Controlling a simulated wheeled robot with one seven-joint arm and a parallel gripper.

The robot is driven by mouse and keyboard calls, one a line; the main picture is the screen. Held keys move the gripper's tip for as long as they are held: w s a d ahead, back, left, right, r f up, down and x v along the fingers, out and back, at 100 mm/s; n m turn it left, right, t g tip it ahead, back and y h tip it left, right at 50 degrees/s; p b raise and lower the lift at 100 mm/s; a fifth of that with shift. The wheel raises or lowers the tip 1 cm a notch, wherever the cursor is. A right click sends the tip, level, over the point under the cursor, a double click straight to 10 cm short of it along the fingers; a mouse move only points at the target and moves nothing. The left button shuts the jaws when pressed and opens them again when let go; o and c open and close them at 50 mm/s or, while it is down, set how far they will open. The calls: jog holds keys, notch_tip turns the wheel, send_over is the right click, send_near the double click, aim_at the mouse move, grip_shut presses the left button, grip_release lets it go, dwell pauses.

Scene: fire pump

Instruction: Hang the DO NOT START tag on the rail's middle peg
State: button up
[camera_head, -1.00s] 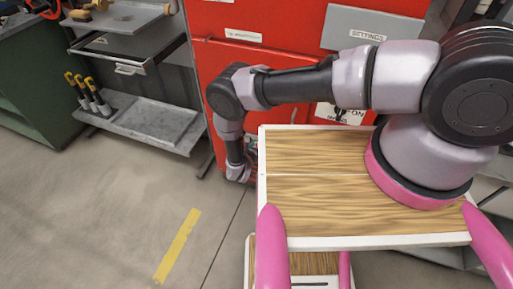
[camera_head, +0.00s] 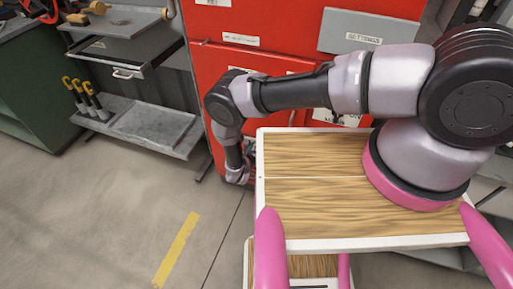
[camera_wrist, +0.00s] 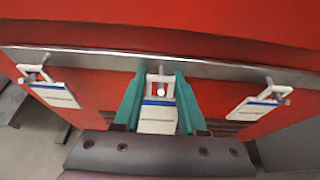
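In the wrist view a grey metal rail (camera_wrist: 100,63) runs across a red front. A white tag with a blue stripe (camera_wrist: 157,125) hangs at its middle peg (camera_wrist: 161,91), with the peg's end showing in the tag's white top loop. My gripper (camera_wrist: 160,78) has its two green fingers on either side of that loop, tips close to the rail. I cannot tell whether they touch it or stand slightly apart. The lettering is too small to read. In the head view my gripper and the rail are hidden behind my arm and body.
Similar tags hang at the left peg (camera_wrist: 54,93) and right peg (camera_wrist: 255,106). In the head view a red cabinet (camera_head: 285,50) stands ahead, with a grey shelf unit (camera_head: 150,125) at left. Floor (camera_head: 95,215) at front left is clear.

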jog(key=shift+o, duration=1.3)
jog(key=shift+w+d, duration=0.2)
jog(key=shift+w, duration=0.05)
jog(key=shift+d, duration=0.25)
jog(key=v, duration=1.1)
jog(key=shift+a, duration=0.45)
jog(key=shift+s, duration=0.15)
